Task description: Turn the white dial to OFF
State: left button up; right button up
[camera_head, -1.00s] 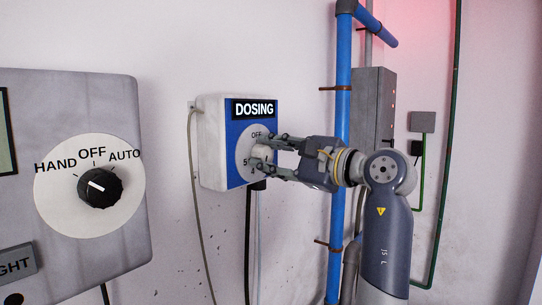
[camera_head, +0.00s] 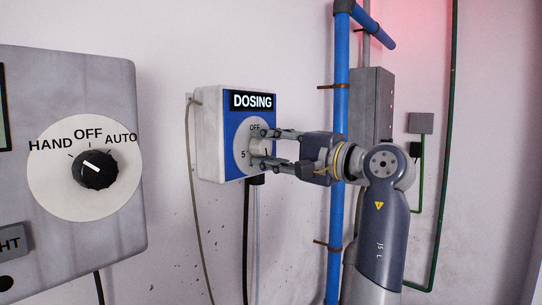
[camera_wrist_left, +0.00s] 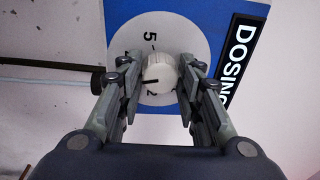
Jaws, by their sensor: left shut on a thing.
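The white dial (camera_head: 258,147) sits on a round scale plate on the blue face of the DOSING box (camera_head: 232,165). OFF (camera_head: 255,128) is at the top of the scale, and 5 is at its left. My left gripper (camera_head: 259,147) reaches in from the right, its fingers above and below the dial, shut on it. In the left wrist view the picture is turned, and the dial (camera_wrist_left: 161,73) lies between the fingertips. Its black pointer line points to the picture's left, away from the OFF side. The fingers hide part of the scale. My right gripper is not in view.
A grey panel (camera_head: 120,225) with a black HAND/OFF/AUTO knob (camera_head: 95,169) stands close at left. A blue pipe (camera_head: 341,90) and a grey box (camera_head: 371,105) are behind my arm. Cables (camera_head: 246,225) hang below the DOSING box.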

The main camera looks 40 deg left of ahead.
pick_arm(q)
jog(key=n+b, duration=0.1)
jog(key=n, duration=0.3)
jog(key=shift+b, duration=0.4)
jog(key=n+g+b, duration=0.1)
jog(key=n+b, duration=0.1)
jog(key=n, duration=0.3)
jog(key=n+b, duration=0.1)
jog(key=n, duration=0.3)
jog(key=shift+w+a+n+g, duration=0.1)
jog(key=shift+w+n+g, duration=0.05)
jog(key=shift+n+g, duration=0.25)
jog(key=n, duration=0.4)
jog(key=shift+b, duration=0.3)
jog(key=n, duration=0.4)
jog(key=shift+w+r+n+g, duration=0.1)
jog(key=shift+w+n+g, duration=0.05)
jog(key=shift+n+g, duration=0.25)
jog(key=n, duration=0.3)
jog(key=shift+r+n, duration=0.1)
jog(key=shift+n, duration=0.3)
jog(key=n+h, duration=0.1)
jog(key=n, duration=0.4)
jog(key=shift+n+p, duration=0.35)
jog(key=shift+n, duration=1.55)
